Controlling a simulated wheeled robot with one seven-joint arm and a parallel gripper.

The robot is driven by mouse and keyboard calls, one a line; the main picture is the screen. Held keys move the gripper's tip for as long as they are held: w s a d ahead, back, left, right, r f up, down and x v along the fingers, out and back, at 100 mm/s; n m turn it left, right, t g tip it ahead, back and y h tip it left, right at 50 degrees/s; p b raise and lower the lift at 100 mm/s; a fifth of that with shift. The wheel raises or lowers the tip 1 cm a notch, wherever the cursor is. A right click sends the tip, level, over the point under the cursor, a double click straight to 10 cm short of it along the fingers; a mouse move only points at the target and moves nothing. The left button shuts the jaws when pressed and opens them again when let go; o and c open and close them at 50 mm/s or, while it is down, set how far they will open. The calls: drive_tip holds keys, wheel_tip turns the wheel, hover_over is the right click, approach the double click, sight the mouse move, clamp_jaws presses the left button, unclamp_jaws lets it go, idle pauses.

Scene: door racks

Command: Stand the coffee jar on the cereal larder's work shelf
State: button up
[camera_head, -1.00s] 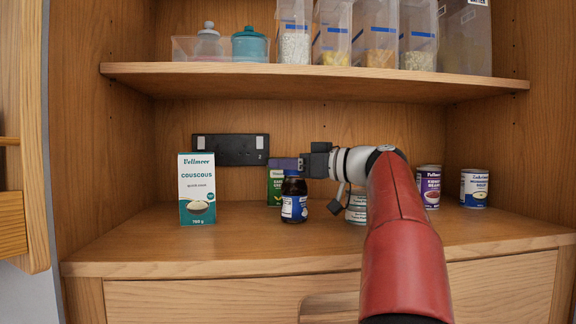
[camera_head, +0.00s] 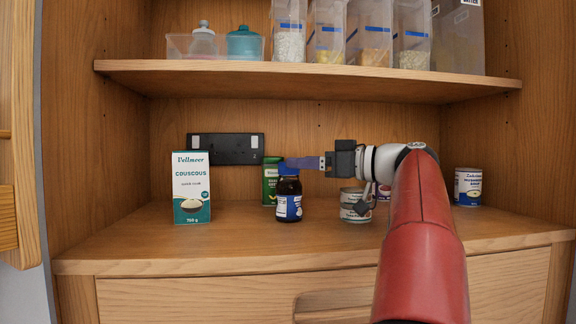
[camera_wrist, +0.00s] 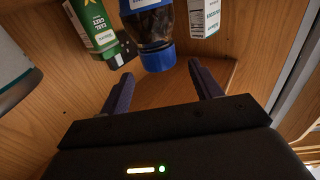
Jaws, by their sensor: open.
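The coffee jar (camera_head: 288,196) is a dark jar with a blue lid and a blue and white label. It stands upright on the larder's work shelf (camera_head: 240,238). It also shows in the wrist view (camera_wrist: 153,35), beyond the fingertips. My gripper (camera_head: 300,164) is open beside the jar's lid, to its right in the head view. In the wrist view my gripper (camera_wrist: 160,78) has two purple fingers spread apart with nothing between them, and the blue lid lies just ahead of the gap.
A couscous box (camera_head: 191,190) stands left of the jar. A green box (camera_head: 271,180) is close behind it. An upper shelf (camera_head: 300,80) with cereal containers hangs above.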

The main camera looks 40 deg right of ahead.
drive_tip(key=v, duration=0.6)
idle(0.4)
